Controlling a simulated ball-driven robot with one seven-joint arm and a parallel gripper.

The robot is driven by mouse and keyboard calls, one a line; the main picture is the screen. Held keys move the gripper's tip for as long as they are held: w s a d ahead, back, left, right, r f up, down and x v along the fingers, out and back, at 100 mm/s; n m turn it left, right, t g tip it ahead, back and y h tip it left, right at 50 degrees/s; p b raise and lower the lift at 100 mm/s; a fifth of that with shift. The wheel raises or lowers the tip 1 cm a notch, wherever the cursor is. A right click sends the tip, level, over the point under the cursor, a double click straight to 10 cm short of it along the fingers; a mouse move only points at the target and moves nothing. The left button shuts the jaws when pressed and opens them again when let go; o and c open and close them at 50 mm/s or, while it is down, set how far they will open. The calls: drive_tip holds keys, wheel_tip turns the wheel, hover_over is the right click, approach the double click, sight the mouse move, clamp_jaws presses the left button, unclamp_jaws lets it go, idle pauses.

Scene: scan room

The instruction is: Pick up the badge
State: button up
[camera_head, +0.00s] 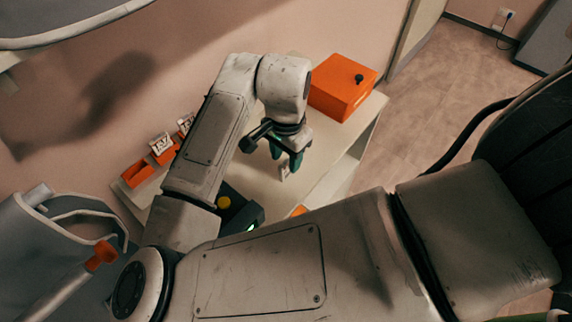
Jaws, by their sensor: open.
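My gripper (286,158) is over the pale table (325,137), pointing down, with its green fingers apart. A small whitish piece with dark marks (284,170), which looks like the badge, shows right at the fingertips. I cannot tell whether it touches the fingers or lies on the table just below them. My arm covers part of the table to the left.
An orange box (342,87) with a black knob stands at the table's back right. Orange blocks (138,173) with pale lettered cards (161,143) line the left edge. Floor at right is open.

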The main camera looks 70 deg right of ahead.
sight(286, 169)
drive_tip(key=shift+f, duration=1.15)
clamp_jaws()
